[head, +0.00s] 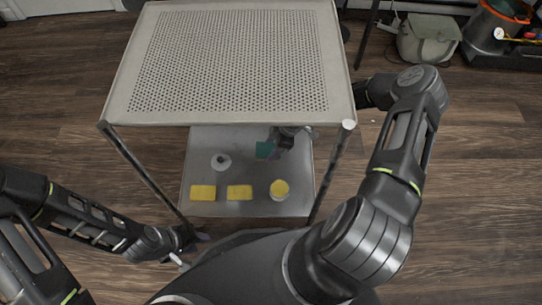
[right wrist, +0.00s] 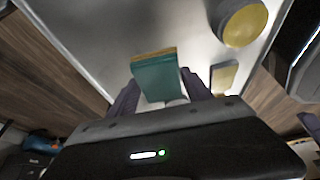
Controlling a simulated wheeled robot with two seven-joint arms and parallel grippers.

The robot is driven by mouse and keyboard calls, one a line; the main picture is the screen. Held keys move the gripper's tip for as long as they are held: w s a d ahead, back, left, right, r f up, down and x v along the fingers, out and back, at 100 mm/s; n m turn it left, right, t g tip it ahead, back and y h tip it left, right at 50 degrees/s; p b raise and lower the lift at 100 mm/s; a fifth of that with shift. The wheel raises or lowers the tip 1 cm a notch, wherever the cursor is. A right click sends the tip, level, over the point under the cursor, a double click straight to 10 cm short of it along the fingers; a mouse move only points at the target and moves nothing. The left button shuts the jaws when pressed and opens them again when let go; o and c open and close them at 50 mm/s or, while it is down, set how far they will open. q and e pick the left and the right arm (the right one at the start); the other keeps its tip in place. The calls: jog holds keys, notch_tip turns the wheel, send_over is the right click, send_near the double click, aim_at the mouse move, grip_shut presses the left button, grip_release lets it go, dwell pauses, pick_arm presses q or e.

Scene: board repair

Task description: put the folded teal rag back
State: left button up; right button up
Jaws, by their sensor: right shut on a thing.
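The folded teal rag (head: 265,150) is over the back right part of the cart's lower shelf (head: 235,176). My right gripper (head: 276,143) reaches in under the top shelf and is shut on the rag. In the right wrist view the rag (right wrist: 156,78) stands up between the two fingers, with a yellowish strip along its far edge. I cannot tell whether the rag touches the shelf. My left gripper (head: 190,250) is empty and open, low at the front left, outside the cart.
The lower shelf holds two yellow blocks (head: 203,192) (head: 239,192), a yellow-topped round tin (head: 280,189) and a pale round piece (head: 221,162). The perforated top shelf (head: 238,62) is empty and overhangs the back. Cart posts (head: 146,174) (head: 331,174) flank the front opening.

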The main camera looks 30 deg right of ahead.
jog(key=shift+f, duration=0.55)
jog(key=shift+f, duration=0.1)
jog(key=shift+f+b, duration=0.55)
jog(key=shift+f, duration=1.2)
jog(key=shift+f, duration=0.2)
jog(key=o, duration=1.3)
jog(key=shift+r, duration=0.1)
jog(key=shift+r, duration=0.1)
